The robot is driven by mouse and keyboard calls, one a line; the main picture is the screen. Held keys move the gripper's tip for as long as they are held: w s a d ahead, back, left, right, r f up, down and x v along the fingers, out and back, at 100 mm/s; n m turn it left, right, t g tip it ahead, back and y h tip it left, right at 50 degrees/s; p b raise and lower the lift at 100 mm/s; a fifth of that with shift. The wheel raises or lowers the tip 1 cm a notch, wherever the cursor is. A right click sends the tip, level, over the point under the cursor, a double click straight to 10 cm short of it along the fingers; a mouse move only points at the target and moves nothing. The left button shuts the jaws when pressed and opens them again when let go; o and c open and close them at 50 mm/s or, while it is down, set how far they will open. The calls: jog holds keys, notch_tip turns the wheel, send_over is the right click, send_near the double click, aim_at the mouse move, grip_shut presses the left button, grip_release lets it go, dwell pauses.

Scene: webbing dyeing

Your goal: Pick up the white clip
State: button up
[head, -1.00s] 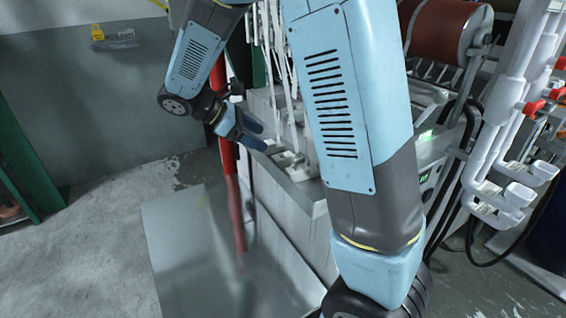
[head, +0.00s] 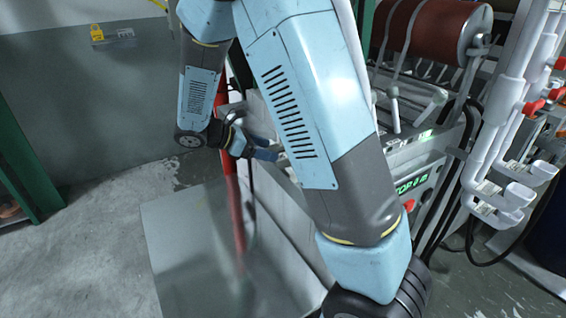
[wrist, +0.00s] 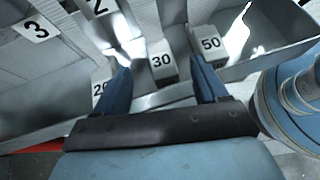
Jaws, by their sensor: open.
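My gripper (wrist: 161,66) is open, with its two blue fingers apart and nothing seen between them at the tips. Beyond the fingertips is a light block (wrist: 161,62) marked 30, with a block (wrist: 209,45) marked 50 to its right. A block (wrist: 101,88) marked 20 is partly hidden behind the left finger. Bright white pieces show beyond the left finger and at the right; I cannot tell for certain which piece is the white clip. In the head view my gripper (head: 266,153) is beside the grey machine, and my arm hides most of that area.
A metal trough wall (wrist: 275,50) rises at the right in the wrist view. A red upright pipe (head: 233,200) stands near my gripper. White pipes (head: 505,110) and a red roller (head: 430,28) are at the right. The floor at left (head: 90,240) is clear.

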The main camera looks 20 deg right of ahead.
aim_at(282, 156)
jog(key=shift+x, duration=3)
jog(key=shift+c, duration=0.4)
jog(key=c, duration=1.1)
